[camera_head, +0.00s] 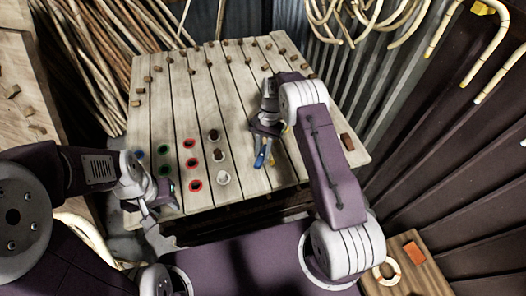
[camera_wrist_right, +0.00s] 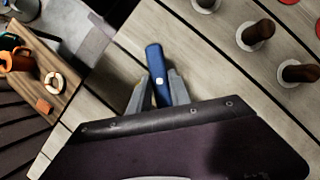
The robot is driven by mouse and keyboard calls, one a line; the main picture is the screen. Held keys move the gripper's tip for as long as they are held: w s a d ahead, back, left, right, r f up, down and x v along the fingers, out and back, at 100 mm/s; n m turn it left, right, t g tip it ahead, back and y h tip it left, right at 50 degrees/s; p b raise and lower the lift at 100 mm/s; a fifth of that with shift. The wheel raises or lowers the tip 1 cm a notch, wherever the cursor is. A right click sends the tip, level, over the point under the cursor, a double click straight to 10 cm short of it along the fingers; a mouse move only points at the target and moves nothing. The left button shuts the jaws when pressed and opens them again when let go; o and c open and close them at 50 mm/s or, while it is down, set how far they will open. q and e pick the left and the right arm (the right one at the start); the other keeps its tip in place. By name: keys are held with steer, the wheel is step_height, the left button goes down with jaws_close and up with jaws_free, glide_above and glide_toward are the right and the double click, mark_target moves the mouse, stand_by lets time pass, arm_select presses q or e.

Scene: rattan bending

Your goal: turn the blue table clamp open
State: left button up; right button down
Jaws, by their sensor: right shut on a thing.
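The blue table clamp (camera_wrist_right: 157,76) shows in the right wrist view as a blue bar with a small pale dot, over the light wooden planks. It also shows in the head view (camera_head: 262,153), small, on the front part of the slatted table. My right gripper (camera_wrist_right: 160,92) has a finger on each side of the bar and is shut on it. In the head view my right gripper (camera_head: 265,138) reaches down to the clamp from above, and its arm hides part of the table. My left gripper (camera_head: 146,203) is at the table's left front edge, away from the clamp; its finger gap is unclear.
The slatted table (camera_head: 235,80) has brown pegs along its edges and rings of red, green, blue and white at the front left. Rattan poles (camera_head: 95,60) lean at the back left. A small board (camera_head: 405,282) with a pale ring stands at the lower right.

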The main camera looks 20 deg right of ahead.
steer(key=n, duration=0.2)
steer(key=n+h, duration=0.1)
steer(key=shift+w+a+n+g, duration=0.15)
steer(key=shift+n+g, duration=0.15)
steer(key=shift+n, duration=0.1)
steer(key=shift+r+n+h+b, duration=0.15)
steer(key=shift+n+h, duration=0.3)
steer(key=shift+n, duration=0.5)
steer(key=shift+f+n+h+b, duration=0.15)
steer(key=shift+n+h, duration=0.3)
steer(key=shift+n, duration=0.5)
steer(key=shift+r, duration=0.1)
steer(key=c, duration=1.2)
jaws_free()
steer(key=p+v, duration=0.2)
steer(key=v, duration=0.6)
steer(key=shift+a+r+p, duration=0.15)
steer(key=shift+r+p, duration=0.2)
steer(key=shift+p, duration=0.05)
